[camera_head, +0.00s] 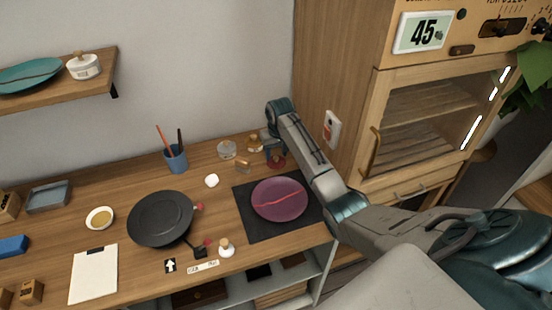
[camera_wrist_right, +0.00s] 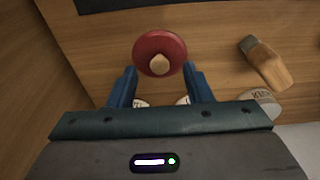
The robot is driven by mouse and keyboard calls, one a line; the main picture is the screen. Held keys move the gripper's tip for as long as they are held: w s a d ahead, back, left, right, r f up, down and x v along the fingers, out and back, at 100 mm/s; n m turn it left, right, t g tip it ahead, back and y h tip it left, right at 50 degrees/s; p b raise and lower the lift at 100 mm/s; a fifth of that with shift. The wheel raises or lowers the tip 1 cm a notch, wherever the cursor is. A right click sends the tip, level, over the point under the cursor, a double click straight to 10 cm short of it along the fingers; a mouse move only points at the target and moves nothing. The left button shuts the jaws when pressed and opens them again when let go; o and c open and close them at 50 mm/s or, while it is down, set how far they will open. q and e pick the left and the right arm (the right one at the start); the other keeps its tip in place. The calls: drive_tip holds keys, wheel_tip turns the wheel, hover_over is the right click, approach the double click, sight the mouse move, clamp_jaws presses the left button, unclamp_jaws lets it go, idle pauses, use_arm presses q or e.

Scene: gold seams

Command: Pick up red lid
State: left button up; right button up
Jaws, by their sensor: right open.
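The red lid (camera_wrist_right: 147,45), round with a pale wooden knob, lies on the wooden bench between and just beyond my right fingertips in the right wrist view. In the head view the red lid (camera_head: 279,162) shows only partly, under my right gripper (camera_head: 276,152). My right gripper (camera_wrist_right: 160,80) is open, with one blue finger on each side of the lid's near edge. The frames do not clearly show whether the fingers touch it. My left gripper is in neither view.
A purple plate (camera_head: 278,205) with a red seam sits on a dark mat (camera_head: 246,222) close by. A wooden-handled brush (camera_wrist_right: 266,63) lies right of the lid in the wrist view. A glass jar (camera_head: 227,151) and blue pen cup (camera_head: 175,160) stand left. A wooden cabinet (camera_head: 345,50) rises at right.

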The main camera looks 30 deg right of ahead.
drive_tip(key=shift+w+f, duration=0.15)
drive_tip(key=shift+f, duration=0.9)
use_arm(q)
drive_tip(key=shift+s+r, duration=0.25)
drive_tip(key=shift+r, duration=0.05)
use_arm(e)
clamp_jaws()
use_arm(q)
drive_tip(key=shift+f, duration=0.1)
use_arm(e)
drive_tip(key=shift+r, duration=0.15)
